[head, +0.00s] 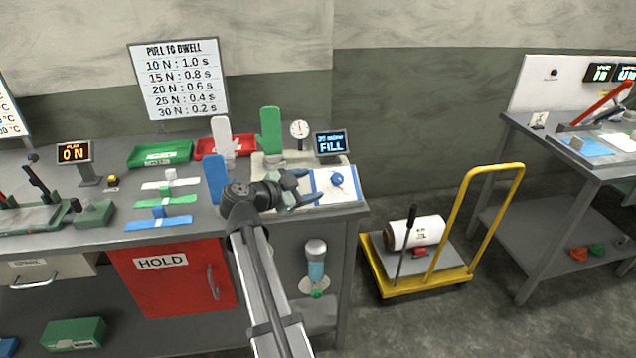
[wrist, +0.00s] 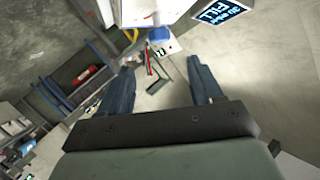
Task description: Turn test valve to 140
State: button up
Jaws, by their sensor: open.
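A blue knob (head: 337,180), which looks like the test valve, sits on a white plate with a blue edge (head: 322,187) at the bench's right end. It also shows in the wrist view (wrist: 158,36), with a red mark beside it. My gripper (head: 312,190) is just left of the knob in the head view, open and empty. In the wrist view its two fingers (wrist: 160,78) are spread wide, and the knob lies beyond the gap, apart from both. A round gauge (head: 299,129) stands behind the plate; its reading is too small to tell. The knob's setting is unreadable.
A display reading FILL (head: 331,144) stands close behind the knob. A green tray (head: 160,153) and a red tray (head: 215,147) are farther left. A yellow cart (head: 422,290) stands right of the bench.

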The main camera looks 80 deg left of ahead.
jog(key=shift+s+d+r, duration=0.2)
jog(key=shift+s+d, duration=0.15)
jog(key=shift+s, duration=0.25)
jog(key=shift+w, duration=0.15)
jog(key=w+d+f+m+t+h, duration=0.15)
jog(key=w+d, duration=0.25)
jog(key=w, duration=0.7)
jog(key=w+d+f, duration=0.2)
jog(key=w+d, duration=0.1)
jog(key=w, duration=0.7)
jog(key=w+d+f+t+h, duration=0.15)
jog(key=w+d, duration=0.25)
jog(key=w, duration=0.7)
jog(key=n+g+y, duration=1.3)
jog(key=n+g, duration=0.5)
jog(key=n, duration=0.3)
send_near(338, 177)
jog(key=a, duration=0.4)
jog(key=s+a, duration=0.1)
jog(key=a, duration=0.7)
jog(key=shift+s+r, duration=0.1)
jog(key=shift+s, duration=0.3)
